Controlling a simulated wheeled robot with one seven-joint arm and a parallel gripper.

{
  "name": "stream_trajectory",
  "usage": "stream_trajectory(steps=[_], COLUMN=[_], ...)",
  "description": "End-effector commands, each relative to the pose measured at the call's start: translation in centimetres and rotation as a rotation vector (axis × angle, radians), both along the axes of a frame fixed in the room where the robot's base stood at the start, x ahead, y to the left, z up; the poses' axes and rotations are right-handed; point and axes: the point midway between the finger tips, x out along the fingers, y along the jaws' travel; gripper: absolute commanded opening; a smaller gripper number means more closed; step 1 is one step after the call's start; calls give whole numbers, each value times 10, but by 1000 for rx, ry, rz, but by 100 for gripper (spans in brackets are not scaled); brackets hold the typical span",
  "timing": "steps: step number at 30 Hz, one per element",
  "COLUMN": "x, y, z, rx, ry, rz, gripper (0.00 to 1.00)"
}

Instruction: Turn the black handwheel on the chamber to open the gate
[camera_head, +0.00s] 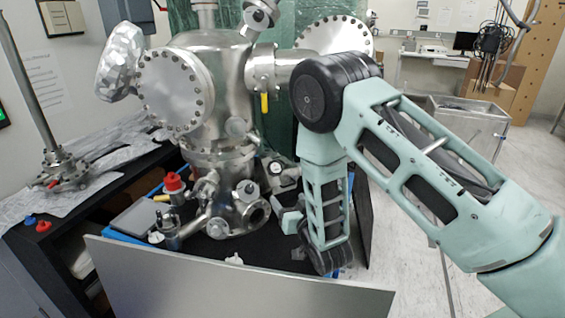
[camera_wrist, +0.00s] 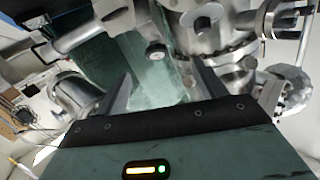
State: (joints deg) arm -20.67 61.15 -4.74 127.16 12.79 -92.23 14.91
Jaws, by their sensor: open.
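The steel vacuum chamber (camera_head: 215,85) stands on a black bench, with round bolted flanges and small valves around its lower part. In the wrist view, a small round black handwheel (camera_wrist: 156,52) with a pale centre lies ahead of my gripper (camera_wrist: 160,88), between the lines of its two fingers. The fingers are spread apart with nothing between them, and the wheel looks beyond the fingertips. My gripper is largely hidden by my arm there. I cannot tell the gate's state.
A red-capped valve (camera_head: 173,183) and a yellow handle (camera_head: 264,103) stick out from the chamber. A grey panel (camera_head: 230,285) edges the bench in front. A metal post (camera_head: 30,80) stands at the left.

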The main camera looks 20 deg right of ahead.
Motion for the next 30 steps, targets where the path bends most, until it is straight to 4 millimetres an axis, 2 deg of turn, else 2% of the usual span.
stream_trajectory(steps=[5, 10, 30], x=[-1, 13, 142], y=[-10, -10, 2], z=[4, 6, 7], rx=[-12, -11, -10], ry=[-81, -91, -88], rz=[-3, -2, -2], gripper=[70, 70, 70])
